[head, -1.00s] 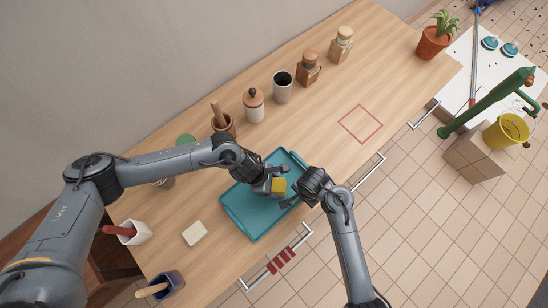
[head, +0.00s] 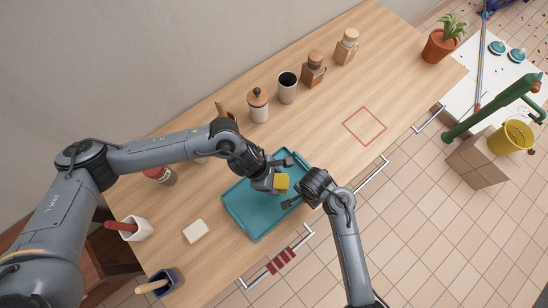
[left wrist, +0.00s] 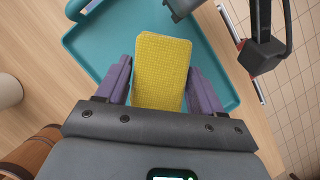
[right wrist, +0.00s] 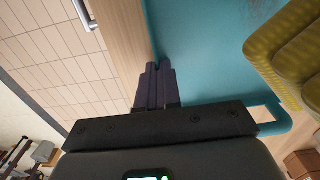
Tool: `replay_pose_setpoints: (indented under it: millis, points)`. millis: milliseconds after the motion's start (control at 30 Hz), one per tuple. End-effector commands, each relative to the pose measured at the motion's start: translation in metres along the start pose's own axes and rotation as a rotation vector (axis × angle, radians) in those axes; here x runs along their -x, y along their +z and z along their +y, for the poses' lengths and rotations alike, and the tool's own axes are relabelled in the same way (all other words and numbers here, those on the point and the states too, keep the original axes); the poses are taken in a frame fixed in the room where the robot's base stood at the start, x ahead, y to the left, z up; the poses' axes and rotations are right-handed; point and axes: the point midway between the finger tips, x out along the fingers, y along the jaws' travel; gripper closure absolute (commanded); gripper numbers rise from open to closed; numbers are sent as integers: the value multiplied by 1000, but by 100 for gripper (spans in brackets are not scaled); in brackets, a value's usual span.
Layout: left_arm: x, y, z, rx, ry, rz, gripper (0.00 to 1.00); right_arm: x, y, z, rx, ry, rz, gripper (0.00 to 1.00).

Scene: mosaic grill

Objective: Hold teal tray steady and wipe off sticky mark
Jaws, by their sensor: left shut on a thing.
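The teal tray (head: 240,216) lies on the wooden counter near its front edge. My left gripper (head: 281,184) is shut on a yellow sponge (left wrist: 161,70) over the tray's far right part; I cannot tell whether the sponge touches the tray. The yellow sponge also shows large at the right of the right wrist view (right wrist: 290,50). My right gripper (right wrist: 159,66) has its fingers together at the tray's near rim; whether the rim lies between them is hard to see. I see no sticky mark; the sponge and grippers hide part of the tray.
A pale block (head: 195,231) lies left of the tray. A white holder (head: 134,231) and a dark blue pot (head: 163,285) stand further left. Jars and a cup (head: 287,88) line the back. A red square outline (head: 364,126) marks clear counter to the right.

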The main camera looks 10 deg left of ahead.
Motion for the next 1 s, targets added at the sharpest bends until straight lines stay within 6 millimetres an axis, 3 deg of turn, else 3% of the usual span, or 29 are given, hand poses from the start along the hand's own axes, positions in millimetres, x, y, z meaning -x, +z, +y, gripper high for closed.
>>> replay_pose_setpoints:
  millis: [533,1000]
  points:
    - [0,-7,-4,1,-1,1,72,0,0,0,0,0,0,100]
    - [-36,-22,-4,2,-1,1,72,0,0,0,0,0,0,100]
